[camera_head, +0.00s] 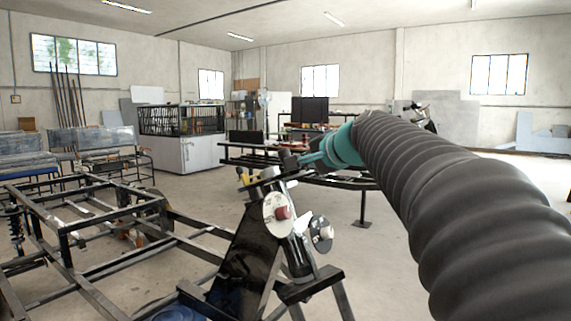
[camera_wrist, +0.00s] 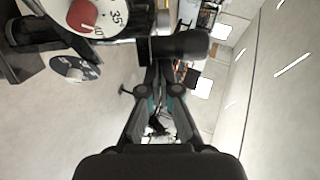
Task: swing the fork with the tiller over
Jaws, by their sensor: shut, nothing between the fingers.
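The fork stands at the front of a black steel frame, with a silver tube (camera_head: 298,250) leaning upright and two dials. The upper white dial (camera_head: 277,213) has a red centre; it also shows in the wrist view (camera_wrist: 96,15), where a 35 can be read. The lower dial (camera_head: 321,233) is grey. A dark bar end (camera_wrist: 180,46), which looks like the tiller's grip, crosses just ahead of my gripper (camera_wrist: 158,68). My gripper (camera_head: 303,160) is shut and empty, its fingertips at this bar; I cannot tell whether they touch.
The black frame (camera_head: 100,265) spreads over the floor at left. Behind my gripper stands a low black rack (camera_head: 345,180), with a white cabinet (camera_head: 187,155) farther back. Open floor (camera_head: 400,285) lies right of the fork, partly hidden by my arm.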

